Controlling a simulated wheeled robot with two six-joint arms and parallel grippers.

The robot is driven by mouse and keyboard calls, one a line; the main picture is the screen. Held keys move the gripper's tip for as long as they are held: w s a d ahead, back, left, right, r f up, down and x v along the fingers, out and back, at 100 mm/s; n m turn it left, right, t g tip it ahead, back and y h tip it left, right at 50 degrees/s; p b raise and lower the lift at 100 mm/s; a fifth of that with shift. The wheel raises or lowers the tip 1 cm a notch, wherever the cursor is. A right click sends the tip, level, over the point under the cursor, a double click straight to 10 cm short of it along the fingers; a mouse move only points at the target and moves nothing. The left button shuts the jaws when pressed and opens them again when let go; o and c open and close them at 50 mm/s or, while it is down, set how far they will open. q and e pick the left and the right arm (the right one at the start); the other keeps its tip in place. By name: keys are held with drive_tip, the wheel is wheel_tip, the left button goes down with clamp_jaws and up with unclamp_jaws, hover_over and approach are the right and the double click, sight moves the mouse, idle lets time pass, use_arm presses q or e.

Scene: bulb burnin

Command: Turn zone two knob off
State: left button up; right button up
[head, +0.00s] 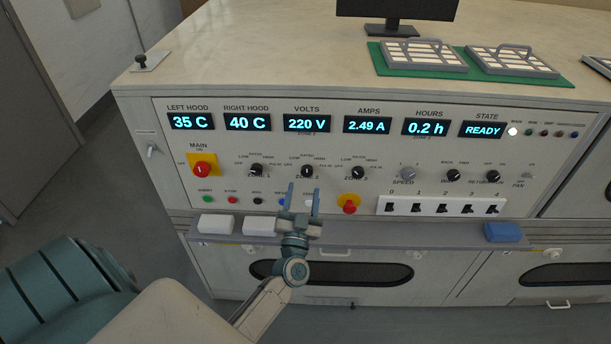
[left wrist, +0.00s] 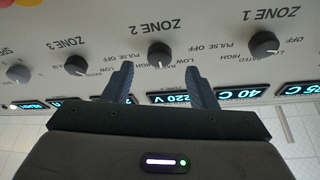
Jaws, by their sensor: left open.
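The zone two knob (head: 307,171) is a small black dial in the middle of a row of three on the panel. It also shows in the left wrist view (left wrist: 159,54), upside down, under the ZONE 2 label. Its pale mark seems to point toward RATED, but it is too small to be sure. My left gripper (head: 303,198) is open and empty just below the knob in the head view. In the left wrist view the fingers (left wrist: 159,72) lie either side of the knob's line, with no contact visible. My right gripper is out of view.
The zone one knob (head: 256,170) and zone three knob (head: 358,172) flank it. A red main switch (head: 202,169) is at left and a red button on yellow (head: 349,204) at lower right. A ledge (head: 400,236) with a blue block (head: 503,232) runs below the panel.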

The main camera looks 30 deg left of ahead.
sight(306, 175)
use_arm(q)
drive_tip(key=shift+p+x, duration=0.4)
drive_tip(key=shift+x, duration=1.95)
drive_tip(key=c, duration=1)
